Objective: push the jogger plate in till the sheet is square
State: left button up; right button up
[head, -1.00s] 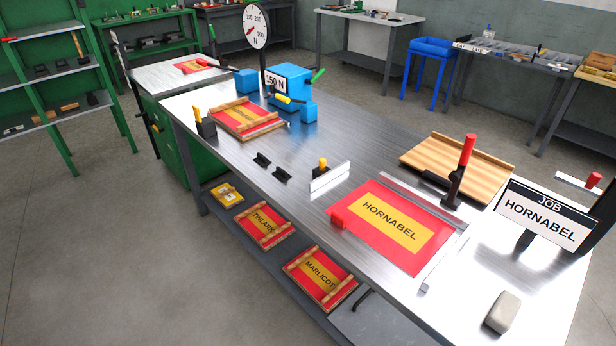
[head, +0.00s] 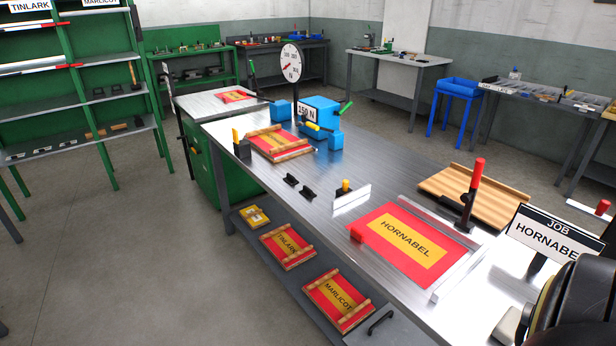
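The red sheet (head: 387,258) with a yellow HORNABEL panel lies flat on the steel bench. Low metal rails stand along its far edge (head: 425,215) and its right end (head: 463,273); I cannot tell whether it is square to them. My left gripper is out of view.
A red-handled lever (head: 474,186) stands behind the far rail, before a wooden board (head: 470,195). The JOB HORNABEL sign (head: 553,232) stands at right.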

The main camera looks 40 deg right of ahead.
aim_at(345, 195)
jog(key=u, duration=0.05)
jog(key=i, duration=1)
jog(key=z, duration=0.5)
